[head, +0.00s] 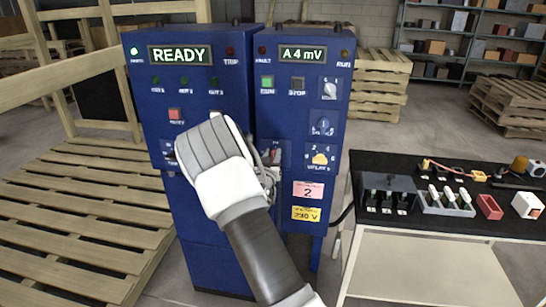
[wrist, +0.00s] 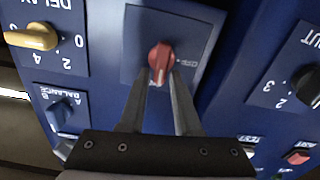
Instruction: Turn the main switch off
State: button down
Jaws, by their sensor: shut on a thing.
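The main switch is a red rotary knob on a dark blue plate. In the wrist view the red knob (wrist: 160,56) sits at upper middle, its lower part between the fingertips. An OFF label lies just to its right. In the head view the knob (head: 275,155) is partly covered by my gripper (head: 270,173). My gripper also shows in the wrist view (wrist: 161,78), its two narrow fingers closed on the knob's sides. The switch is on the right-hand blue cabinet (head: 300,235). My forearm and wrist hide part of both cabinet fronts in the head view.
A yellow delay knob (head: 320,158) and blue balance knob (head: 322,126) are close by on the panel. The left display (head: 180,54) reads READY; the right display (head: 303,54) reads A 4 mV. A table (head: 440,235) with parts stands right; pallets (head: 80,220) lie left.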

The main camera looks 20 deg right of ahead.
jog(key=shift+w+a+f+n+b, duration=0.3)
jog(key=shift+n+b, duration=0.55)
jog(key=shift+n, duration=1.9)
jog(key=shift+s+a+f+n+b, duration=0.15)
jog(key=shift+f+n+b, duration=0.5)
jog(key=shift+n, duration=2.05)
jog(key=shift+w+a+f+n+b, duration=0.2)
jog(key=shift+n+b, duration=0.8)
jog(key=shift+n, duration=1.75)
jog(key=c, duration=0.8)
grip_release()
jog(key=shift+r, duration=0.1)
jog(key=p+v, duration=0.1)
jog(key=v, duration=1.6)
jog(key=shift+s+a, duration=0.15)
